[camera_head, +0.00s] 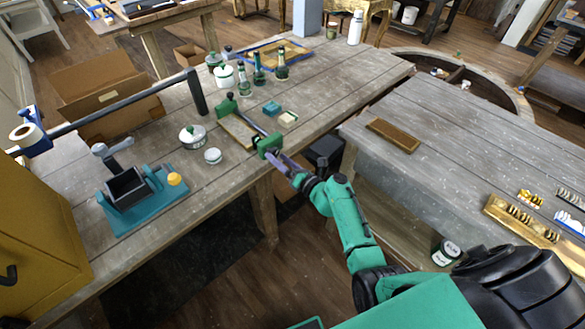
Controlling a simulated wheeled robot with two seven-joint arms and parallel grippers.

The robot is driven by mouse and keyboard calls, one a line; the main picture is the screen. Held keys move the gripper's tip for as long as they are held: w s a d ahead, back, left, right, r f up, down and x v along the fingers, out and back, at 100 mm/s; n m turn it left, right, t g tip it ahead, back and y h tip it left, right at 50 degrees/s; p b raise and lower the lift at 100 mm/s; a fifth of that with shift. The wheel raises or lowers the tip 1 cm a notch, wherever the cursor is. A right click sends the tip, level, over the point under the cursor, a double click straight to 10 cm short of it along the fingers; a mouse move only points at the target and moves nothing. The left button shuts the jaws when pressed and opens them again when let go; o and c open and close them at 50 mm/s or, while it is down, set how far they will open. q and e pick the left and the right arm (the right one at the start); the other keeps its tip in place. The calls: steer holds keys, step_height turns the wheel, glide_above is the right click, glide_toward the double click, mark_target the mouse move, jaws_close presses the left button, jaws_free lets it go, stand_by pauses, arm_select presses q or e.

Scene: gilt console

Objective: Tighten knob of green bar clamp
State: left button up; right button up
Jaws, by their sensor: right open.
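The green bar clamp (228,105) lies on the wooden worktable near its front edge, with a dark bar running toward the edge. Its other green jaw (269,146) is at the table edge, beside a wooden board. My right gripper (287,164) is open at the clamp's near end, just past the table edge. Pale purple pieces lie there between the clamp and my dark wrist. The knob is too small and too covered to make out, and I cannot tell whether the fingers touch it. My left gripper is out of view.
Green bottles (281,68), white jars (224,76) and small blocks (271,108) stand behind the clamp. A teal tool stand (150,205) and a white lidded pot (192,136) are to the left. A second table (470,140) is at the right, across a gap.

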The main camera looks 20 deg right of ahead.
steer(key=v, duration=1.4)
steer(key=shift+b, duration=0.45)
steer(key=shift+f, duration=0.1)
